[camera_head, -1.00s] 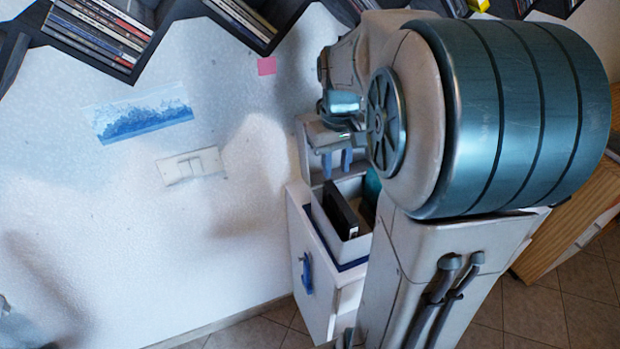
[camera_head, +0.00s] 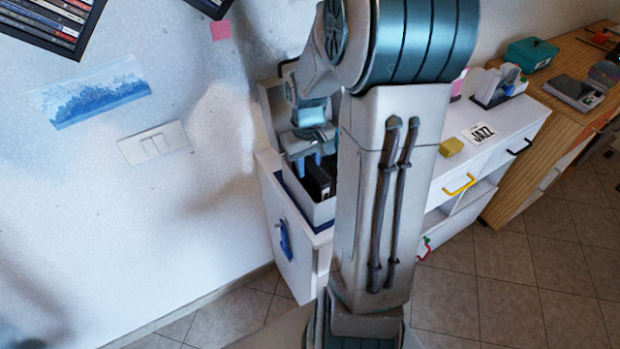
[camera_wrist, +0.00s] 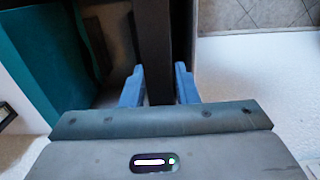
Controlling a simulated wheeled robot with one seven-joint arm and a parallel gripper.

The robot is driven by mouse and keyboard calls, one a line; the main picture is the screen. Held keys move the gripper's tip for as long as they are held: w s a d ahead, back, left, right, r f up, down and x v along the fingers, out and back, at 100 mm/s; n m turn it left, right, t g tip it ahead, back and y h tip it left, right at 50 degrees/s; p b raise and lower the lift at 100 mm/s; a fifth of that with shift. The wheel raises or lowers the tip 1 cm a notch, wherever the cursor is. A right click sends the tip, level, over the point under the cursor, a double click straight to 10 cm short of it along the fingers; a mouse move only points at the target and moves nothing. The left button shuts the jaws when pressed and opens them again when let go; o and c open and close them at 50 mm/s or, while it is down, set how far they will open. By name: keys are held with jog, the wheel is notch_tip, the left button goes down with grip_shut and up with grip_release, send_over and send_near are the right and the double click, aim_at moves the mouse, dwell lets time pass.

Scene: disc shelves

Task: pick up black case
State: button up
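The black case (camera_wrist: 154,60) stands on edge in a white box (camera_head: 322,211) on the white cabinet with the blue handle. In the wrist view the case runs between the two blue fingers of my gripper (camera_wrist: 160,88). The fingers are open, one on each side of the case, with a narrow gap on both sides. In the head view my gripper (camera_head: 308,166) points down into the box, and the black case (camera_head: 317,176) is partly hidden behind my fingers and arm.
A teal item (camera_wrist: 50,60) lies left of the case in the wrist view. A white wall with a switch plate (camera_head: 152,142) is on the left. Right of my arm are a white shelf unit with a JAZZ card (camera_head: 477,133) and a wooden cabinet (camera_head: 560,85).

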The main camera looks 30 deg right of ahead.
notch_tip(320, 180, down, 2)
jog(key=shift+f, duration=0.15)
grip_shut()
